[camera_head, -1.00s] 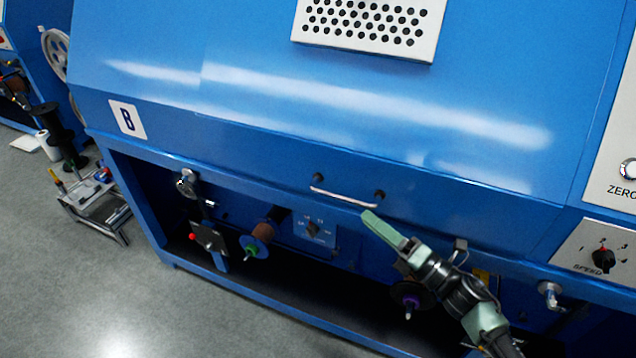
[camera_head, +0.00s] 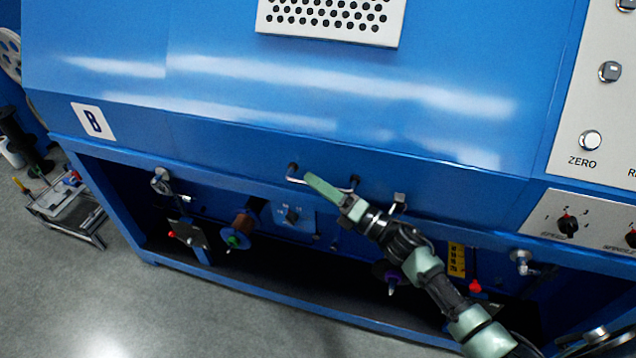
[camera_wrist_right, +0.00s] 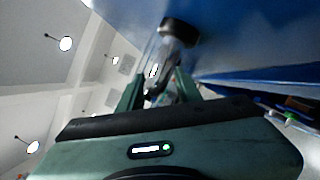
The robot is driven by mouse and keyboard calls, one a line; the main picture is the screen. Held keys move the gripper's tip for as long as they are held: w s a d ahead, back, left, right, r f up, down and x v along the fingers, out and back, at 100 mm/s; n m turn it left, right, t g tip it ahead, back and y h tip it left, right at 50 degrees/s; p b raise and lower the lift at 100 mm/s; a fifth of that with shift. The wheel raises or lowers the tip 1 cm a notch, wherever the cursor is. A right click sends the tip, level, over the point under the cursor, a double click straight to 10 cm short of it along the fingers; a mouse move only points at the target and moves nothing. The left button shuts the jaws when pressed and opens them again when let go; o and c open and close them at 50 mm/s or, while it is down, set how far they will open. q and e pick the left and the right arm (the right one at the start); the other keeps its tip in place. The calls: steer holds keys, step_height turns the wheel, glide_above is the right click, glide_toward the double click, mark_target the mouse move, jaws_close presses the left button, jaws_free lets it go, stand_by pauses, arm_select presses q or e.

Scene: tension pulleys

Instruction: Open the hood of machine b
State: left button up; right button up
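A small metal handle (camera_head: 294,178) is fixed near the hood's lower edge. My right gripper (camera_head: 322,186) is at the handle and covers part of the bar. In the right wrist view, the handle (camera_wrist_right: 178,33) reaches between the two green fingers (camera_wrist_right: 160,90), which stand apart on either side of it. Whether they touch the bar is unclear. My left gripper is not in view.
A control panel with a ZERO button (camera_head: 590,140) and a speed knob (camera_head: 568,224) is at the right. Spools, including a blue one (camera_head: 236,229), sit in the open bay below the hood. A small metal stand (camera_head: 70,205) is on the floor at left.

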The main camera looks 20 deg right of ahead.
jaws_close()
stand_by(1.4)
